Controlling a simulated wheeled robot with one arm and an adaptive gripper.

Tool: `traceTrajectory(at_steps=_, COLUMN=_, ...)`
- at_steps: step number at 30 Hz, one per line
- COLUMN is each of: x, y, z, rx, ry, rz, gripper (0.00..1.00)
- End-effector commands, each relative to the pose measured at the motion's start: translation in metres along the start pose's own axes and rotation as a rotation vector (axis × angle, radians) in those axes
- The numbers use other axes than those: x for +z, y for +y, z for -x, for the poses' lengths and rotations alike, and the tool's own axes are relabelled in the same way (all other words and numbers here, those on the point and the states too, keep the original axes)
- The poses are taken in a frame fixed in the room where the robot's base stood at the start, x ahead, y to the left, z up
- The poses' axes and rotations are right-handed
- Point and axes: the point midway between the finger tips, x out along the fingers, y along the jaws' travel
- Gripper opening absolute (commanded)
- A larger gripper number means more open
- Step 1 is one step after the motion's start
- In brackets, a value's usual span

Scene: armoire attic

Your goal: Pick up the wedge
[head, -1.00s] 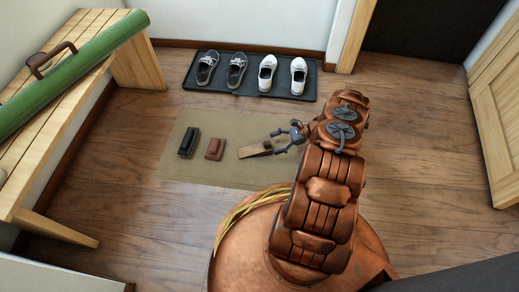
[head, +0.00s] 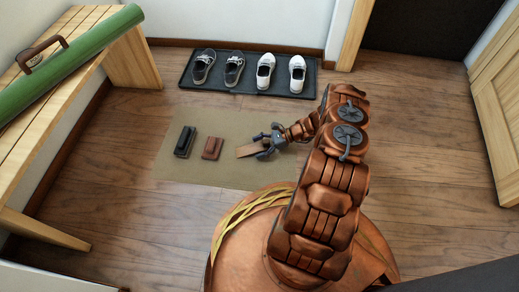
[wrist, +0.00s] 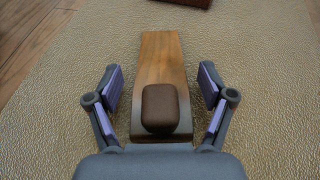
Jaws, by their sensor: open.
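The wedge (head: 247,151) is a tapered wooden block lying on the tan mat, with a dark brown rounded pad on its thick end. In the wrist view the wedge (wrist: 162,60) runs lengthwise away from me. My gripper (head: 266,146) is at its thick end, partly covering it in the head view. In the wrist view my gripper (wrist: 160,88) is open, with one purple-padded finger on each side of the wedge. Gaps show between both fingers and the wood.
The mat (head: 185,172) also holds a black brush-like block (head: 185,141) and a reddish-brown block (head: 212,148) left of the wedge. Behind is a dark shoe tray (head: 250,90) with two pairs of shoes. A wooden bench (head: 60,110) bearing a green tube (head: 75,60) stands left.

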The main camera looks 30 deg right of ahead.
Motion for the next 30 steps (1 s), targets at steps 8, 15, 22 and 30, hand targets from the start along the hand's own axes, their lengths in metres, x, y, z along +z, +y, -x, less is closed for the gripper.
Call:
traceTrajectory(at_steps=8, x=0.0002, y=-0.0001, z=0.0005, rx=0.0, ry=0.0, rz=0.0, gripper=0.66)
traceTrajectory(at_steps=15, x=0.0001, y=0.0, z=0.0005, rx=0.0, ry=0.0, rz=0.0, gripper=0.41)
traceTrajectory(at_steps=22, x=0.0, y=0.0001, z=0.0004, rx=0.0, ry=0.001, rz=0.0, gripper=0.17)
traceTrajectory(at_steps=30, x=0.0005, y=0.0001, z=0.0006, rx=0.0, ry=0.001, rz=0.0, gripper=0.12)
